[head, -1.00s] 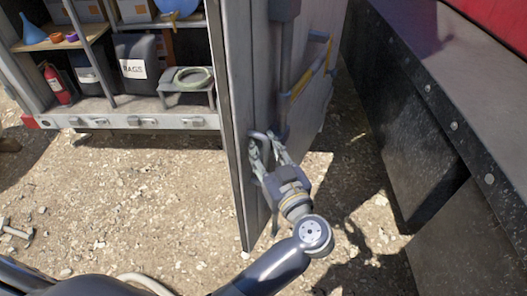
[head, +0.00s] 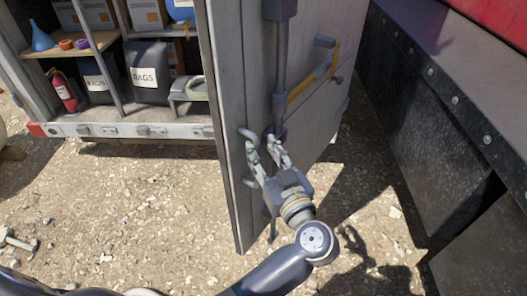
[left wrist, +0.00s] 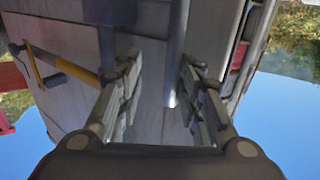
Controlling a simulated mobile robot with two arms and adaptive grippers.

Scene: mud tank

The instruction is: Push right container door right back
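The right container door (head: 318,115) is a grey panel standing open, seen near edge-on in the head view. It carries a vertical locking bar (head: 281,65) and a yellow-and-grey handle (head: 306,84). My left gripper (head: 262,140) is at the door's outer face, near its free edge and the lower end of the bar. Its fingers are spread with nothing clearly held between them. In the left wrist view the fingers (left wrist: 160,85) are apart, with the bar (left wrist: 175,50) behind the gap. I cannot tell whether they touch the door. My right gripper is out of view.
The open container at left has shelves with a red extinguisher (head: 64,92), a dark RAGS container (head: 149,72) and a blue funnel (head: 41,36). A dark riveted metal wall (head: 430,120) stands at right. Gravel ground lies between it and the door.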

